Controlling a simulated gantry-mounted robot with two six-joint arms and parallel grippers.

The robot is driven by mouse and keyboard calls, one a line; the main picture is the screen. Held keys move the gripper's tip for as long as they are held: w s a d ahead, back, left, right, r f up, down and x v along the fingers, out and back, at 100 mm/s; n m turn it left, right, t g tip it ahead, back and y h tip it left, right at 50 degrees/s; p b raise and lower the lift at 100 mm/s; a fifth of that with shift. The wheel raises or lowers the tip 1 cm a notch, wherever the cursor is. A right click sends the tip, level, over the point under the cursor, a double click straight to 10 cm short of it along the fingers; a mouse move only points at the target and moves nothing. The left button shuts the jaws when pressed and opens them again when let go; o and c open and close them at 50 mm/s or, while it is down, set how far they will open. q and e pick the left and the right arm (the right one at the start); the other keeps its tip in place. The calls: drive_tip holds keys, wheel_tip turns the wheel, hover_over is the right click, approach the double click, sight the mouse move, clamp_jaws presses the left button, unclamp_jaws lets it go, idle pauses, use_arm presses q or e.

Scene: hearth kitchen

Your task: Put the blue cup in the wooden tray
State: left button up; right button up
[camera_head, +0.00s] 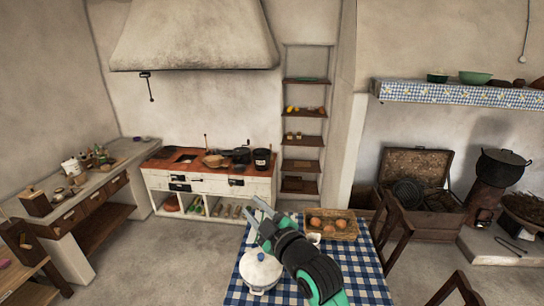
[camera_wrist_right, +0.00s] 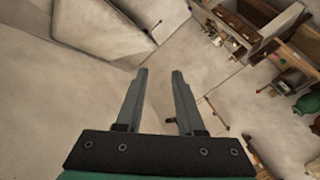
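A wooden tray (camera_head: 352,233) sits on the checked table and holds several round brown items. A small pale cup (camera_head: 314,238) stands at the tray's left front, partly hidden by my right arm; its colour looks white rather than blue. I cannot make out a clearly blue cup. My right gripper (camera_head: 257,212) is raised in front of the table's left back corner, left of the tray, pointing up and left. In the right wrist view the right gripper (camera_wrist_right: 160,72) has its two fingers apart with nothing between them. My left gripper is not in view.
A white lidded pot (camera_head: 260,272) with a blue knob stands on the blue checked tablecloth (camera_head: 371,285), left of my right arm. Wooden chairs (camera_head: 392,232) stand at the table's right. A stove (camera_head: 208,185) is behind; open floor lies left of the table.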

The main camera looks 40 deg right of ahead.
drive_tip(key=s+a+r+m+t+y, duration=0.1)
drive_tip(key=s+a+r+t, duration=0.25)
drive_tip(key=r, duration=0.55)
drive_tip(key=s+a+r+m+t+y, duration=0.1)
drive_tip(key=s+a+r+m+t, duration=0.2)
drive_tip(key=r, duration=0.7)
drive_tip(key=s+a+r+m+t+y, duration=0.1)
drive_tip(key=s+a+r+t, duration=0.3)
drive_tip(key=s+r, duration=0.8)
drive_tip(key=shift+s+a+m+y, duration=0.4)
drive_tip(key=shift+s+a+y, duration=0.4)
drive_tip(key=shift+s+a, duration=0.15)
drive_tip(key=shift+w, duration=0.1)
